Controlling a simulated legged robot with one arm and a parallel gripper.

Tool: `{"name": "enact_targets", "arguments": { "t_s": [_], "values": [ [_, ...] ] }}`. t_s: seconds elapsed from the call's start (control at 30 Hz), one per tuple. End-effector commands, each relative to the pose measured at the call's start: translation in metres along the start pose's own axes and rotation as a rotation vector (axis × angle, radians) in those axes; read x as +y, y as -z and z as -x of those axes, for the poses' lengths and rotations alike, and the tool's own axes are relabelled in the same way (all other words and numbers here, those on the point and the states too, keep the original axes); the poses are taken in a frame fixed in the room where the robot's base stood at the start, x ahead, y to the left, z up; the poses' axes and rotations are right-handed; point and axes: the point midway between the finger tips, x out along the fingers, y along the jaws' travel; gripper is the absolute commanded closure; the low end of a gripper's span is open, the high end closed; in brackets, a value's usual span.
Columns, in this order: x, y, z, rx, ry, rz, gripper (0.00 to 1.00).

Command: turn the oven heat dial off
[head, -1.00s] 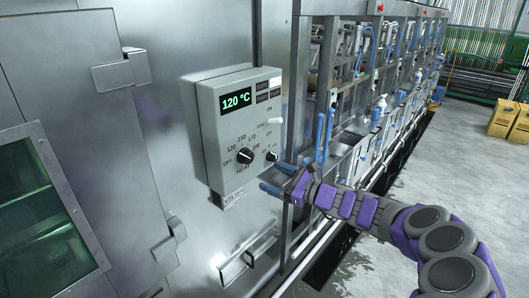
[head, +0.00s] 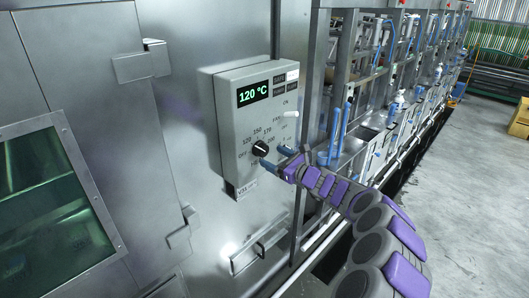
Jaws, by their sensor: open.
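The heat dial (head: 260,149) is a black round knob on the front of a grey control box (head: 232,125) in the head view. Printed marks run around it from OFF at its lower left through 120 and 150 upward. Its pointer seems to lean to the upper left; the exact setting is too small to tell. The display (head: 253,94) reads 120 °C in green. My gripper (head: 277,158) is open and empty, with its blue fingers just right of and below the dial. I cannot tell whether a finger touches it. The gripper hides the HEAT label and the second knob.
The oven door with a green-tinted window (head: 62,205) is at the left. A white fan switch (head: 291,114) sits above the gripper. A metal bracket (head: 258,247) juts out below the box. Blue-handled machine frames (head: 340,130) line the right, with open floor beyond.

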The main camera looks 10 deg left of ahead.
Motion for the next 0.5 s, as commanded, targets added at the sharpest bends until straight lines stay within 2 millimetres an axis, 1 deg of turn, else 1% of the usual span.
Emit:
{"name": "enact_targets", "arguments": {
  "t_s": [0.03, 0.2, 0.33, 0.5],
  "values": [
    [0.000, 0.002, -0.008, 0.005, -0.001, 0.002, 0.21],
    [0.000, 0.001, -0.031, 0.002, 0.000, 0.001, 0.21],
    [-0.001, 0.001, -0.042, 0.002, 0.001, 0.002, 0.21],
    [-0.001, -0.001, -0.051, -0.001, 0.001, 0.003, 0.21]
  ]
}}
